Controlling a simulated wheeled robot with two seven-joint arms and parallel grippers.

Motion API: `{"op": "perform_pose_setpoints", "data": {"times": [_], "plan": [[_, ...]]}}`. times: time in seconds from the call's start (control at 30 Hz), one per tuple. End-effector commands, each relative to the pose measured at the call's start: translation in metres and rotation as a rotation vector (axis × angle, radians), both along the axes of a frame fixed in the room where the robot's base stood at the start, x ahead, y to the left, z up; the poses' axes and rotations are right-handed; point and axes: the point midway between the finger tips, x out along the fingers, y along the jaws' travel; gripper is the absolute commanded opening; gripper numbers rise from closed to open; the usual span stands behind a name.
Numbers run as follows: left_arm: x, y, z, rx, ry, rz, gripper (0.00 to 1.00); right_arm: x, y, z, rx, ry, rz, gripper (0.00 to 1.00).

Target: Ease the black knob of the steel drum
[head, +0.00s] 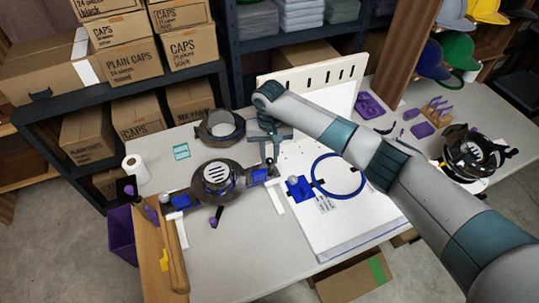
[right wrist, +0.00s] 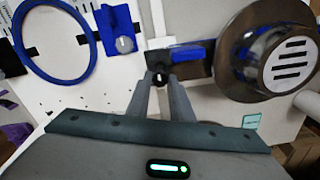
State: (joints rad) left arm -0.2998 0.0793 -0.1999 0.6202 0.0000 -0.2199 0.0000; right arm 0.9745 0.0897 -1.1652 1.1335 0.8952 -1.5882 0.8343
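The steel drum (head: 230,190) sits on the table, a dark rounded rim around a slotted pale top, with blue parts at both sides. It shows at the right of the right wrist view (right wrist: 238,62). Its small black knob (right wrist: 158,79) is at the end of the bracket beside the blue part. My right gripper (head: 269,160) reaches down at the drum's right side. In the right wrist view, its fingertips (right wrist: 159,80) stand on either side of the knob and appear to touch it. My left gripper is in neither view.
A white board (head: 322,230) with a blue hoop (head: 341,196) lies right of the drum. A dark ring-shaped part (head: 208,130) sits behind it. A white roll (head: 136,168) and a wooden stand (head: 158,240) are at left. Cartons (head: 125,62) fill the shelves behind.

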Motion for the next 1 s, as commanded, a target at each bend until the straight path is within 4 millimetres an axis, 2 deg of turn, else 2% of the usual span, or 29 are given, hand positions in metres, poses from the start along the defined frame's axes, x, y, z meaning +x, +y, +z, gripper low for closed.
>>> {"op": "perform_pose_setpoints", "data": {"times": [0.47, 1.0], "plan": [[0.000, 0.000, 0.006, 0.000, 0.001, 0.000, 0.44, 0.000, 0.000, 0.001, 0.000, 0.001, 0.101, 0.00], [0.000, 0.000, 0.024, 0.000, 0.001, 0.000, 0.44, 0.000, 0.000, 0.002, 0.000, 0.000, 0.544, 0.00]]}}
